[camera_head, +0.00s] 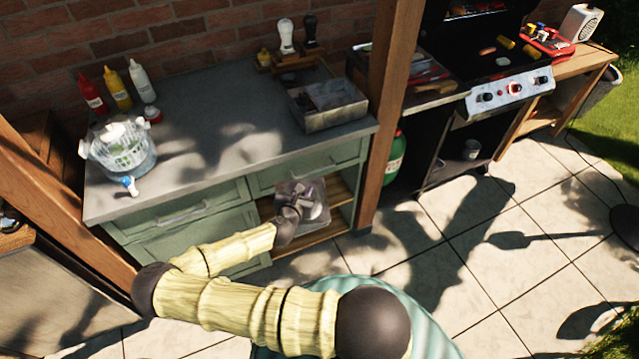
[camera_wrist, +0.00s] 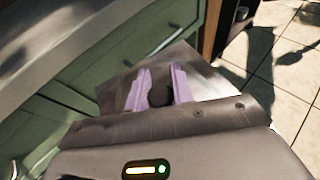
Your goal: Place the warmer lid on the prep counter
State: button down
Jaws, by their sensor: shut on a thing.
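The warmer lid (camera_wrist: 203,82) is a flat, shiny metal sheet with a dark round knob (camera_wrist: 160,94). My gripper (camera_wrist: 161,84) is shut on the knob, one pale purple finger on each side. In the head view my gripper (camera_head: 302,204) and the lid (camera_head: 322,214) are in front of the open shelf of the prep counter, below its top. The prep counter (camera_head: 225,112) has a grey top and green drawers and doors. The wrist view shows the green front (camera_wrist: 75,62) close beyond the lid. My gripper hides part of the lid.
A drink dispenser (camera_head: 118,148) and sauce bottles (camera_head: 117,88) stand at the counter's left. A metal bin (camera_head: 330,112) stands at its right end, beside a wooden post (camera_head: 388,110). The middle of the counter top is clear. A grill (camera_head: 508,92) stands further right.

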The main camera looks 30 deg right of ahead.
jog(key=a+r+n+t+y, duration=0.1)
jog(key=a, duration=0.1)
jog(key=a+r+n+t+y, duration=0.1)
jog(key=a+r+n+y, duration=0.1)
jog(key=a+r+n+t+y, duration=0.1)
jog(key=a+r+n+y, duration=0.1)
jog(key=a, duration=0.1)
jog(key=shift+w, duration=0.2)
jog(key=s+a+r+n+t+y, duration=0.1)
jog(key=a+r+n+y, duration=0.3)
jog(key=a+r, duration=0.1)
jog(key=shift+s+a+y, duration=0.25)
jog(key=shift+a+y, duration=0.15)
jog(key=shift+a, duration=0.35)
jog(key=shift+a, duration=0.15)
